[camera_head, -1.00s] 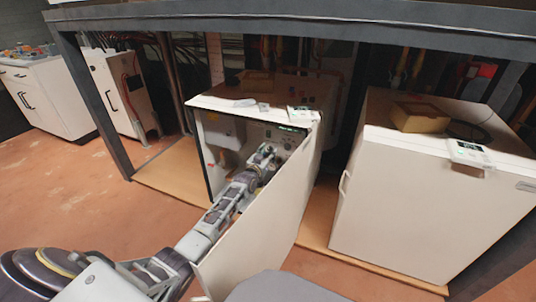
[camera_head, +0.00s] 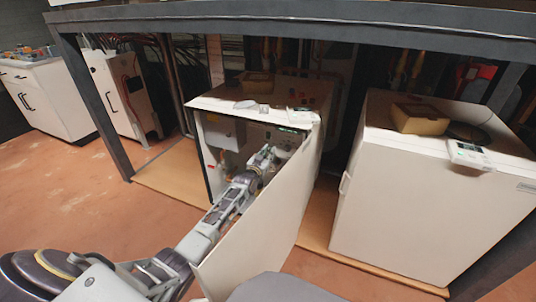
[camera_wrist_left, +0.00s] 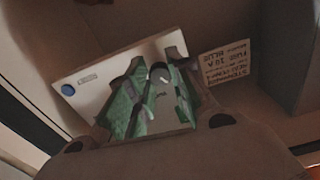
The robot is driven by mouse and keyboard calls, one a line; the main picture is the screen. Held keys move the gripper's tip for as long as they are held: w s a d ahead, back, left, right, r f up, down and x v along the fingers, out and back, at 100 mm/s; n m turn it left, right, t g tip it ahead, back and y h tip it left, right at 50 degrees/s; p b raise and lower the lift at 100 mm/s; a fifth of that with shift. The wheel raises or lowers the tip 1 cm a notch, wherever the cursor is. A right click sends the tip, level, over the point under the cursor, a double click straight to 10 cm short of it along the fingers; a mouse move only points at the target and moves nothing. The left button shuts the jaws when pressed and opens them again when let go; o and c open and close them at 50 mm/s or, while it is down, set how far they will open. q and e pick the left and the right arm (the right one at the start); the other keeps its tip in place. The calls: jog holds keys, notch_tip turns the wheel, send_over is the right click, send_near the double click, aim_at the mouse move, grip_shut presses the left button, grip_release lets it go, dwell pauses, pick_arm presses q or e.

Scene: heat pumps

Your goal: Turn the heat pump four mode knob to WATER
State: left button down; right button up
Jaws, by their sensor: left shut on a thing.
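The heat pump is a white cabinet (camera_head: 212,104) with its front door (camera_head: 262,224) swung open toward me. My left gripper (camera_head: 266,156) reaches inside, up against the upper control panel (camera_head: 290,138). In the left wrist view, the green fingers of my left gripper (camera_wrist_left: 152,98) are shut on a small round grey knob (camera_wrist_left: 160,76), with one finger on each side. The knob stands on a white plate (camera_wrist_left: 98,84) with a blue round spot (camera_wrist_left: 68,89). The fingers hide much of the plate, and I cannot read the knob's setting. My right gripper is not in view.
A printed label (camera_wrist_left: 227,68) sits beside the plate. The open door stands close along the right of my left arm. A second white cabinet (camera_head: 400,205) is to the right, with a box (camera_head: 419,120) on top. A dark frame (camera_head: 300,24) spans above. Reddish floor (camera_head: 75,205) is clear at left.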

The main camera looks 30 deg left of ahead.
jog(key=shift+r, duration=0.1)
pick_arm(q)
jog(key=shift+m+p, duration=1.7)
jog(key=shift+m, duration=4.2)
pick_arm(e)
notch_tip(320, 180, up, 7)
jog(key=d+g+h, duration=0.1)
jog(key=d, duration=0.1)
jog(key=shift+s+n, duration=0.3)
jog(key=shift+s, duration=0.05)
pick_arm(q)
jog(key=c, duration=1.3)
grip_release()
jog(key=shift+o, duration=0.2)
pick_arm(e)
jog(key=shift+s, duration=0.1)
